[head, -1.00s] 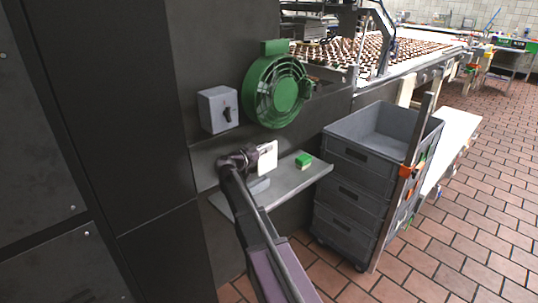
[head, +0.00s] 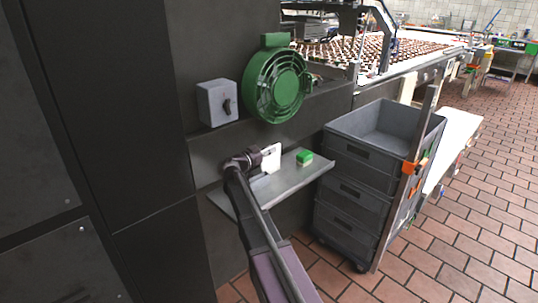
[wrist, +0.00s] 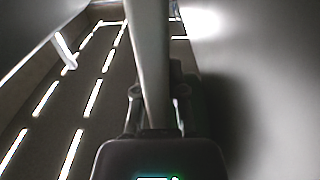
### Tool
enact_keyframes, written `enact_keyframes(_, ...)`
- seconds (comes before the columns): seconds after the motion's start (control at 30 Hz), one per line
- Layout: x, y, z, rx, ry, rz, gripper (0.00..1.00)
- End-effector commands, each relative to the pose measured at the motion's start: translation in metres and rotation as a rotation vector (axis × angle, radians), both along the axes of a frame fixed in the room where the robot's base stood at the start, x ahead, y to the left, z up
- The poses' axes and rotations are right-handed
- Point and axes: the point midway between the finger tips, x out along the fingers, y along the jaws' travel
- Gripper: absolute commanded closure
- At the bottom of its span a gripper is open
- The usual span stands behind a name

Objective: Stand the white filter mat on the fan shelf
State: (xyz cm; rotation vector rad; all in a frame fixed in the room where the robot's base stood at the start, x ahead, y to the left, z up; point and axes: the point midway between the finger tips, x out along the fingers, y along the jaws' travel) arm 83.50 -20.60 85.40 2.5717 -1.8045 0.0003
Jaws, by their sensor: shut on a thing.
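The white filter mat (head: 272,158) is upright in my gripper (head: 265,162), over the left part of the grey fan shelf (head: 290,183). Its lower edge is close to the shelf; I cannot tell whether it touches. In the wrist view, a pale strip that looks like the mat edge-on (wrist: 148,60) runs up from between my fingers (wrist: 155,105). My gripper is shut on the mat, and its fingers are mostly hidden in the head view. The green fan (head: 276,86) is on the dark wall above the shelf.
A grey switch box (head: 216,103) is on the wall left of the fan. Stacked grey crates (head: 350,165) stand right of the shelf. Bare shelf lies between mat and block.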

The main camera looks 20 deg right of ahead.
Motion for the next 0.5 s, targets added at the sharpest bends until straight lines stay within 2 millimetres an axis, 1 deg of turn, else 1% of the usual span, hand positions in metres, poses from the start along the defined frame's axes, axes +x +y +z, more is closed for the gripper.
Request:
enact_keyframes(0.3,0.0001,0.0006,-0.0003,0.0,0.0,0.001,1.0)
enact_keyframes(0.47,0.0002,0.0008,-0.0042,0.0,0.0,0.001,1.0)
enact_keyframes(0.5,0.0002,0.0009,-0.0036,0.0,0.0,0.001,0.78)
